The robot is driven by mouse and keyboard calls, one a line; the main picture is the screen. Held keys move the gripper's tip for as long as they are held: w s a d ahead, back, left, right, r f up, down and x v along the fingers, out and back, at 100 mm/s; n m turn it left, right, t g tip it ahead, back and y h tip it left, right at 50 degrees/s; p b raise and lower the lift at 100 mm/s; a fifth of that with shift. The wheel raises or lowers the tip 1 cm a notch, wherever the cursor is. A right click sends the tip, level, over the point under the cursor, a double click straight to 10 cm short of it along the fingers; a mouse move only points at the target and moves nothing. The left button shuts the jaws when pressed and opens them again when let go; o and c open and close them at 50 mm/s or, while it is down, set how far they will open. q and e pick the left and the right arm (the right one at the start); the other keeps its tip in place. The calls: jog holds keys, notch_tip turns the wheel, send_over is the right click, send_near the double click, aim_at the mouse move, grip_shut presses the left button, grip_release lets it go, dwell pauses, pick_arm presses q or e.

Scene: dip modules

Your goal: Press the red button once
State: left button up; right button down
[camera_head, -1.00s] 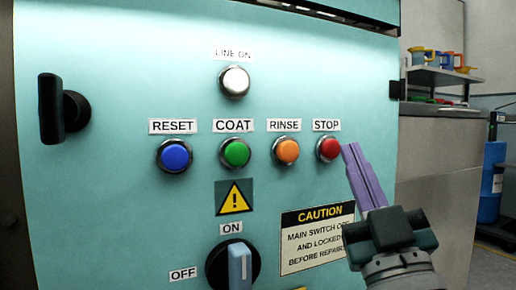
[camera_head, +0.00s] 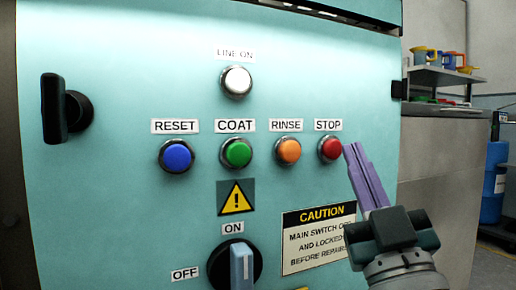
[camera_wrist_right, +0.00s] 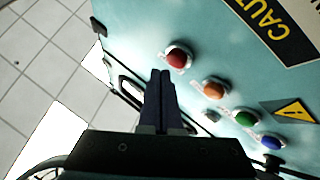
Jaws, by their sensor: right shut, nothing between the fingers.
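The red button (camera_head: 331,149) sits under the STOP label, at the right end of a row of buttons on a teal panel (camera_head: 110,215). My right gripper (camera_head: 352,149) is shut and empty, its purple fingers pointing up just right of the red button in the head view. In the right wrist view the red button (camera_wrist_right: 177,58) lies beyond and slightly right of the shut fingertips (camera_wrist_right: 161,74). A gap shows between fingertips and button in that view. My left gripper is not in view.
Orange (camera_head: 288,151), green (camera_head: 237,153) and blue (camera_head: 176,156) buttons line up to the left. A white lamp (camera_head: 237,81) is above, and a rotary switch (camera_head: 238,264) below. A black handle (camera_head: 56,108) juts out at left. A caution sign (camera_head: 318,236) lies below the red button.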

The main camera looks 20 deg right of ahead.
jog(key=shift+w, duration=0.1)
jog(key=shift+w, duration=0.35)
jog(key=shift+w+a+b, duration=0.1)
jog(key=shift+w+b, duration=0.3)
jog(key=shift+b, duration=0.05)
dwell(0.6)
dwell(0.3)
jog(key=shift+s+p, duration=0.6)
jog(key=shift+s, duration=0.2)
